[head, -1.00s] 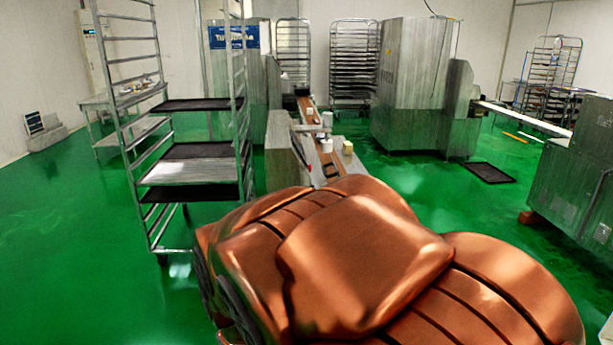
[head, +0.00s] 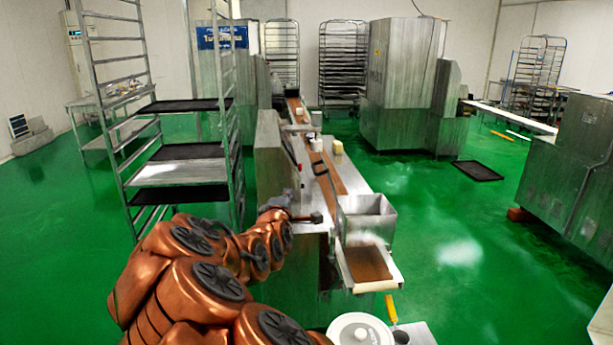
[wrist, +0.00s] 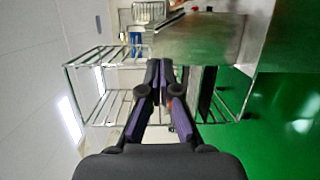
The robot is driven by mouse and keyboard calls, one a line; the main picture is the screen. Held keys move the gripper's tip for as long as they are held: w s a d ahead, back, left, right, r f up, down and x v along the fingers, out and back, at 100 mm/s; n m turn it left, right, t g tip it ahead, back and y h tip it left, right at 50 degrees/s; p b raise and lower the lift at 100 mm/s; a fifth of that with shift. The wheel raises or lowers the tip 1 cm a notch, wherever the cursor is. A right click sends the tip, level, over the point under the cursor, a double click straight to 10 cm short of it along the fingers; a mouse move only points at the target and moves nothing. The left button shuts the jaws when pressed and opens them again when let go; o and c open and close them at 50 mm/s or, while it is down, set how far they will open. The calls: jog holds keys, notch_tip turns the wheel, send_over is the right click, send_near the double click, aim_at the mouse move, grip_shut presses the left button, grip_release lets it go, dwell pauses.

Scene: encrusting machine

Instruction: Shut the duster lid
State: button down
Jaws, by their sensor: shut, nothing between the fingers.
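A metal box that looks like the duster (head: 368,226) stands over the near end of the conveyor line in the head view. Its top looks open. A thin upright edge shows at its left side; I cannot tell whether this is the lid. My gripper (head: 318,217) is left of the box, a little apart from it, above the machine's metal top. Its fingers point right. In the wrist view my gripper (wrist: 160,66) has its dark fingers together with nothing between them. The duster is not clearly seen in the wrist view.
A tall tray rack (head: 133,150) stands at the left. The conveyor (head: 327,172) runs away behind the box, with pale blocks (head: 337,147) beside it. A white round pot (head: 358,331) and a yellow-handled tool (head: 391,309) are at the front.

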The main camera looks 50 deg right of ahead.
jog(key=w+d+p, duration=0.1)
jog(key=d+p, duration=0.1)
jog(key=d, duration=0.4)
jog(key=w+d+r+p, duration=0.1)
jog(key=w+d+p, duration=0.1)
jog(key=d, duration=0.3)
jog(key=shift+w+d+r+n+h+p, duration=0.3)
jog(key=shift+d+n+p, duration=0.1)
jog(key=shift+p, duration=0.15)
dwell(0.3)
